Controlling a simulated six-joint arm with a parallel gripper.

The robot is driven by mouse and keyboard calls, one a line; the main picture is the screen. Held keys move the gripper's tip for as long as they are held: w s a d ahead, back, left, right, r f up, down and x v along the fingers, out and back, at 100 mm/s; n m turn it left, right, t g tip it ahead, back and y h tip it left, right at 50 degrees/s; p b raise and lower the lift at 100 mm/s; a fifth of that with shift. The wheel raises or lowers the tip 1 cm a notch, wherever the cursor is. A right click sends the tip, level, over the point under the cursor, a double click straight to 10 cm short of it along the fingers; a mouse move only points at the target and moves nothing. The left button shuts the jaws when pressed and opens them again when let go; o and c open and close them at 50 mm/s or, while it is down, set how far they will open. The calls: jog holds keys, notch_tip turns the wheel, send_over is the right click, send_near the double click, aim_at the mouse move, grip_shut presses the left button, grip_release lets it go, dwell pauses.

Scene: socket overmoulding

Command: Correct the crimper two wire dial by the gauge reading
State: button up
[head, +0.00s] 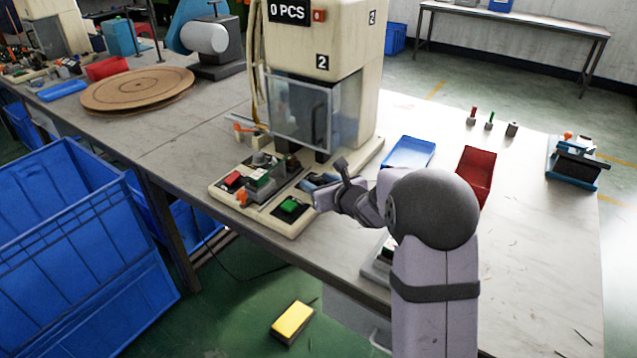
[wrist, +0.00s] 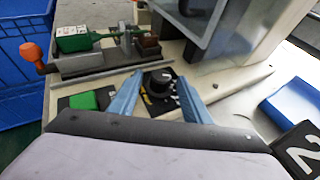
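The crimper (head: 318,62) is a cream press with a "2" label, a "0 PCS" display and a clear guard. In the wrist view, a black dial (wrist: 160,82) with a pale mark sits on a dark plate with yellow markings, on the crimper's base. My gripper (wrist: 160,78) has its two blue fingers apart, one on each side of the dial. I cannot tell whether they touch it. In the head view my gripper (head: 318,182) is low over the base's front right, and the dial is hidden there. I cannot make out a gauge reading.
A green button (wrist: 84,101) is left of the fingers. Behind it is a fixture (wrist: 92,58) with a green-topped connector and orange-knobbed lever. A blue tray (head: 409,152) and red bin (head: 476,172) stand right of the crimper. The right tabletop (head: 540,250) is mostly clear.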

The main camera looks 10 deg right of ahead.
jog(key=shift+v, duration=3.65)
jog(key=shift+s+a+r, duration=0.15)
jog(key=shift+a+r, duration=0.1)
jog(key=shift+a, duration=0.05)
jog(key=s+a+r+n+g+y+p, duration=0.2)
jog(key=s+a+n+g+p, duration=0.3)
jog(key=s+n, duration=0.4)
jog(key=s+a+r+n+g+y+p, duration=0.1)
jog(key=s+a+r+n+g+p, duration=0.15)
jog(key=s+a+n+p, duration=0.5)
jog(key=s+d+r+n+g+h+p, duration=0.1)
jog(key=s+d+n+g+h+p, duration=0.1)
jog(key=s+n, duration=0.6)
jog(key=s+d+r+n+g+h+p, duration=0.2)
jog(key=s+d+n+g+h+p, duration=0.1)
jog(key=s+d+n+p, duration=0.3)
jog(key=s+d+n+h, duration=0.1)
jog(key=s+d+n, duration=0.1)
jog(key=d, duration=0.1)
jog(key=shift+s+d+g+h, duration=0.25)
jog(key=shift+s+g+h, duration=0.05)
jog(key=shift+g, duration=0.05)
